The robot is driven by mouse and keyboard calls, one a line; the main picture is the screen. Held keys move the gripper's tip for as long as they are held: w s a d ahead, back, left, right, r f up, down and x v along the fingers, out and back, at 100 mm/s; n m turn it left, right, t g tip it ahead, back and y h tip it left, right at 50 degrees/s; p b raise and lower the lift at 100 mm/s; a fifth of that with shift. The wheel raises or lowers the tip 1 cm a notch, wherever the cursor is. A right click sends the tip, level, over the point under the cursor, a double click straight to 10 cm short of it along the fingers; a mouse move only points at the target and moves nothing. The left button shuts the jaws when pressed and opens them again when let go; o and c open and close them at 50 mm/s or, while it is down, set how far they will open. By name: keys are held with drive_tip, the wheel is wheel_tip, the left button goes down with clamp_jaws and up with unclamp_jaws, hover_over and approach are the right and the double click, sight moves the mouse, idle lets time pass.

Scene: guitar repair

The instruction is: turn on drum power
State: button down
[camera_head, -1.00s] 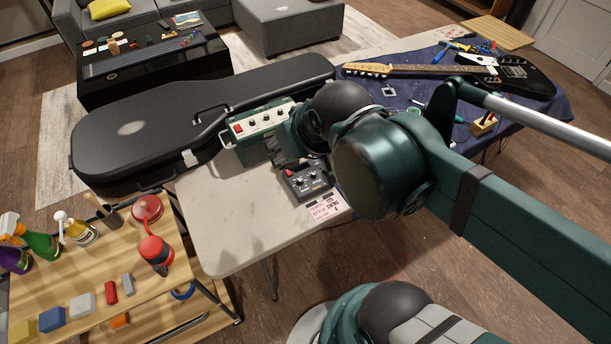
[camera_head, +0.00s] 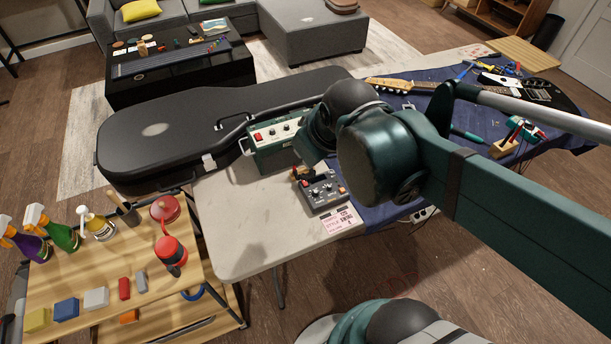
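The drum machine (camera_head: 326,193) is a small dark grey box with knobs and buttons on the pale table, just in front of the green amplifier. My gripper is mostly hidden behind the wrist. Small dark parts with red and yellow at the drum machine's back left edge may be its fingertips; whether they touch it is unclear.
The green amplifier (camera_head: 272,143) has knobs and a red switch. A black guitar case (camera_head: 190,135) lies behind it. A pink note card (camera_head: 340,219) lies in front of the drum machine. The pale table (camera_head: 240,225) is clear at front left. A guitar (camera_head: 405,86) lies on blue cloth.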

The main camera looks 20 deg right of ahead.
drive_tip(key=w+f+n+g+p, duration=0.1)
drive_tip(key=w+n, duration=0.1)
drive_tip(key=n, duration=0.1)
drive_tip(key=n+g+p, duration=0.3)
drive_tip(key=n+p, duration=0.1)
drive_tip(key=n, duration=0.8)
hover_over(305, 182)
drive_tip(key=s, duration=0.2)
wheel_tip(305, 182, down, 8)
drive_tip(key=shift+s, duration=0.2)
drive_tip(key=shift+f, duration=0.15)
drive_tip(key=shift+w+f+b, duration=0.35)
drive_tip(key=shift+f+b, duration=0.3)
drive_tip(key=shift+f, duration=1.6)
drive_tip(key=shift+w+f+b, duration=0.35)
drive_tip(key=shift+f+b, duration=0.35)
drive_tip(key=shift+f, duration=1.55)
drive_tip(key=shift+w+f+b, duration=0.35)
drive_tip(key=shift+f+b, duration=0.3)
drive_tip(key=shift+f, duration=1.6)
drive_tip(key=shift+g, duration=0.3)
